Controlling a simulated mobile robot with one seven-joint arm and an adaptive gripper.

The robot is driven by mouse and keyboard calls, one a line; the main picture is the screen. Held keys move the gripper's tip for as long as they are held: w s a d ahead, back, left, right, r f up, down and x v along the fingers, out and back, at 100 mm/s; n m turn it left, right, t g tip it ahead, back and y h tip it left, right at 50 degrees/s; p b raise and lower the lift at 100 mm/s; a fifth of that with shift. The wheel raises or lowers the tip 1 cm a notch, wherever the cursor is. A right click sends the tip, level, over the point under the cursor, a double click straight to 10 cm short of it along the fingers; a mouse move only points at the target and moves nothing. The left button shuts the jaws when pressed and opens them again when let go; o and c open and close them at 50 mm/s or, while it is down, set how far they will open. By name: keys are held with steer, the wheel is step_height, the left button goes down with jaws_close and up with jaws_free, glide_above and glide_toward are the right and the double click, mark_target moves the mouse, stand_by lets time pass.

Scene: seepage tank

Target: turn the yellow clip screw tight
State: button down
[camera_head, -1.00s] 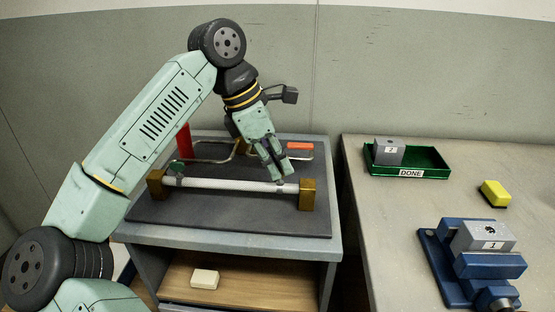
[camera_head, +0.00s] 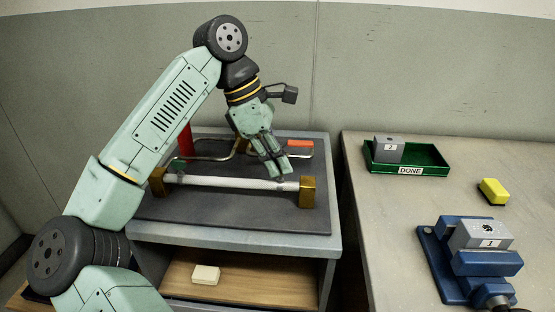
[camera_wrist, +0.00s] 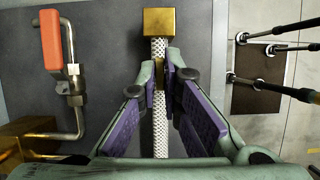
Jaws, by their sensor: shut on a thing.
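A white braided hose (camera_head: 230,183) runs between two brass blocks on the dark bench mat; the right block (camera_head: 307,191) also shows at the top of the wrist view (camera_wrist: 166,20). My gripper (camera_head: 278,174) points down at the hose near its right end. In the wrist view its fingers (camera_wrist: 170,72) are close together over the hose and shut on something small. A bit of yellow clip (camera_wrist: 158,76) shows beside the fingertips on the hose. The clip screw itself is hidden by the fingers.
A bent metal pipe with an orange-handled valve (camera_wrist: 51,40) lies behind the hose; the handle also shows in the head view (camera_head: 300,144). A red upright part (camera_head: 185,140) stands at the back left. Right bench: green DONE tray (camera_head: 430,160), yellow sponge (camera_head: 494,191), blue vise (camera_head: 484,264).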

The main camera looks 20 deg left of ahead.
steer(key=c, duration=1.8)
jaws_free()
steer(key=shift+o, duration=0.2)
steer(key=v, duration=1.2)
steer(key=shift+a, duration=0.1)
